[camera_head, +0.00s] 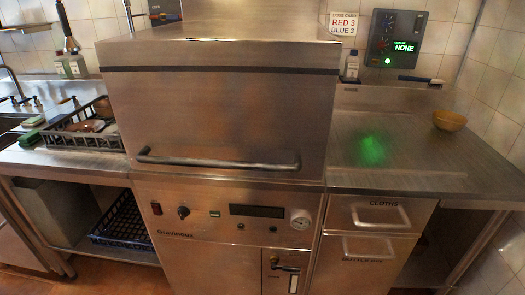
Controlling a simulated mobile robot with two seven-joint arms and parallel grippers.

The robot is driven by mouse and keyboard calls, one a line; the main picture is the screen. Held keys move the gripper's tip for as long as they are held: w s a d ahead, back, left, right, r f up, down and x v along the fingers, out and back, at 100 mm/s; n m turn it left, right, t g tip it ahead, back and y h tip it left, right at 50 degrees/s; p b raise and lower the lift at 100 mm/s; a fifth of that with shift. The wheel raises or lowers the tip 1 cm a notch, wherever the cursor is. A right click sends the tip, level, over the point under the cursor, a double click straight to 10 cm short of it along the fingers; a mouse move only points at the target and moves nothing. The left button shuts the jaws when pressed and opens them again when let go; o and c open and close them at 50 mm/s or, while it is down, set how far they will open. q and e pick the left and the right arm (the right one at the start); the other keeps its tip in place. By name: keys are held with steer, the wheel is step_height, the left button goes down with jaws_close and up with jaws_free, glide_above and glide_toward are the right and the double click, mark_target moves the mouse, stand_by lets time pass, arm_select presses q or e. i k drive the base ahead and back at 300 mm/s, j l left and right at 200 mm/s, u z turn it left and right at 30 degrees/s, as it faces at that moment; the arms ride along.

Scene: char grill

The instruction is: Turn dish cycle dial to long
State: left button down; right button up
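The dishwasher (220,115) is a steel hood machine in the middle of the view, with its hood down. Its front panel (210,232) below the hood carries a small black knob (183,211) on the left, which looks like the cycle dial. Its markings are too small to read, so I cannot tell its setting. A red switch (156,208) is to its left and a dark display (258,211) to its right. A round white gauge (300,219) is at the panel's right. Neither of my grippers shows in the view.
A long handle bar (220,163) sticks out above the panel. A black dish rack (85,130) stands on the left counter. The right counter (420,150) holds a brown bowl (449,120) and is otherwise mostly clear. A wall box (395,38) reads "NONE" in green.

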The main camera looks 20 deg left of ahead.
mark_target(183, 212)
steer(key=u, duration=1.3)
steer(key=j+u, duration=0.15)
steer(key=j, duration=0.65)
steer(key=i+j+u, duration=0.15)
steer(key=j, duration=0.65)
